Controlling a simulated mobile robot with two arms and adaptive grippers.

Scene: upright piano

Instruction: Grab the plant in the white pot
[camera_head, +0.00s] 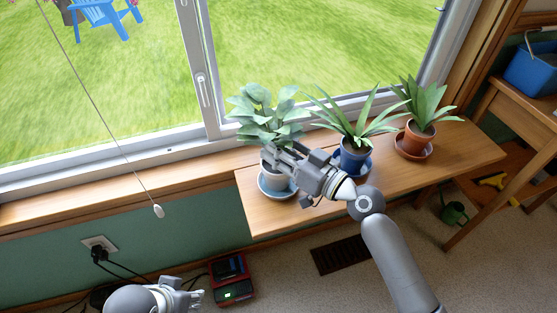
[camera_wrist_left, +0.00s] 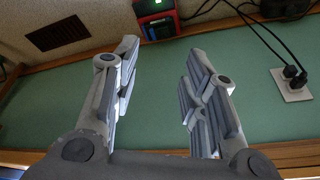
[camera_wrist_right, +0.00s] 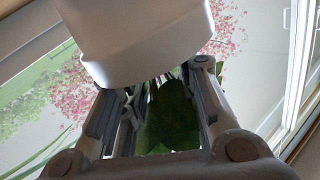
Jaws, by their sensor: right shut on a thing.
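The plant in the white pot (camera_head: 268,177) stands at the left end of the wooden bench, at its light-blue saucer (camera_head: 289,192). Its broad grey-green leaves (camera_head: 262,115) spread above. My right gripper (camera_head: 277,158) reaches it from the right and is shut on the pot, covering part of it. In the right wrist view the white pot (camera_wrist_right: 145,40) fills the top middle, with dark green leaves (camera_wrist_right: 172,120) between the fingers. I cannot tell whether the pot is clear of the saucer. My left gripper (camera_wrist_left: 165,62) is open and empty, low before the green wall.
A spiky plant in a blue pot (camera_head: 354,155) and a plant in a terracotta pot (camera_head: 418,138) stand to the right on the bench (camera_head: 440,160). The window (camera_head: 203,90) is close behind. A red device (camera_head: 232,280) and cables lie on the floor at left.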

